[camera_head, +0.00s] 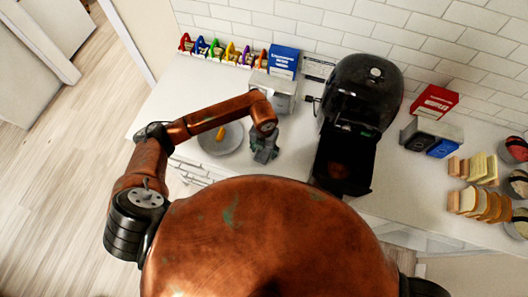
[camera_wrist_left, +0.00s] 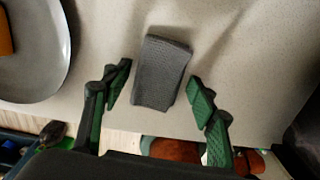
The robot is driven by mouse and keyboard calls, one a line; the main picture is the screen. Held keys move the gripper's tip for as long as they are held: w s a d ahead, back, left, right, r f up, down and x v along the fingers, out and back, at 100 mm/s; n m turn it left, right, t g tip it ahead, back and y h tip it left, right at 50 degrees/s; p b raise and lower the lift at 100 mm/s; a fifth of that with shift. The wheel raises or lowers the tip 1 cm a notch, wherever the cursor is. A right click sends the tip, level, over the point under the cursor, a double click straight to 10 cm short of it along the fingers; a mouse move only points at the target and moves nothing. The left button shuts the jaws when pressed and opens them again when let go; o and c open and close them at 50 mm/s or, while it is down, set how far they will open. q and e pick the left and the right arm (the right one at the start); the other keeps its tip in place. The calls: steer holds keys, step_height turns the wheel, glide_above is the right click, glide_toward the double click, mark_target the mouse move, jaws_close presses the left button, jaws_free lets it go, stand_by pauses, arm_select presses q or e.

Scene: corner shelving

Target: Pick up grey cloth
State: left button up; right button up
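The grey cloth (camera_wrist_left: 161,73) is a folded, textured rectangle on the light countertop, seen in the left wrist view. My left gripper (camera_wrist_left: 160,92) is open, with its green-padded fingers on either side of the cloth and apart from it. In the head view my left gripper (camera_head: 264,155) points down over the counter, just right of the grey plate, and the cloth is hard to make out there. My right gripper is not in view.
A grey plate (camera_head: 231,143) with an orange-yellow item stands left of the gripper. Several coloured bags and a blue box (camera_head: 284,62) line the wall. Bread slices (camera_head: 480,203) sit at far right.

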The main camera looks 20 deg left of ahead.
mark_target(263, 152)
arm_select(q)
steer(key=c, duration=0.5)
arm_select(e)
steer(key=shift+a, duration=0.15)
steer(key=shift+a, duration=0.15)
arm_select(q)
steer(key=shift+r, duration=0.1)
steer(key=shift+r+b, duration=0.3)
steer(key=shift+r, duration=0.2)
steer(key=r, duration=0.1)
steer(key=r+b, duration=0.1)
steer(key=shift+s+a+r, duration=0.2)
steer(key=shift+r, duration=0.1)
steer(key=shift+s+a+r+b, duration=0.45)
steer(key=shift+s+a+r, duration=0.45)
steer(key=shift+s+r, duration=0.9)
steer(key=shift+s+a+r+b, duration=0.4)
steer(key=shift+s+a+r, duration=0.7)
steer(key=shift+s, duration=1.25)
steer(key=shift+s+a+r+b, duration=0.45)
steer(key=shift+s+a+r, duration=0.2)
steer(key=shift+s+r, duration=1.25)
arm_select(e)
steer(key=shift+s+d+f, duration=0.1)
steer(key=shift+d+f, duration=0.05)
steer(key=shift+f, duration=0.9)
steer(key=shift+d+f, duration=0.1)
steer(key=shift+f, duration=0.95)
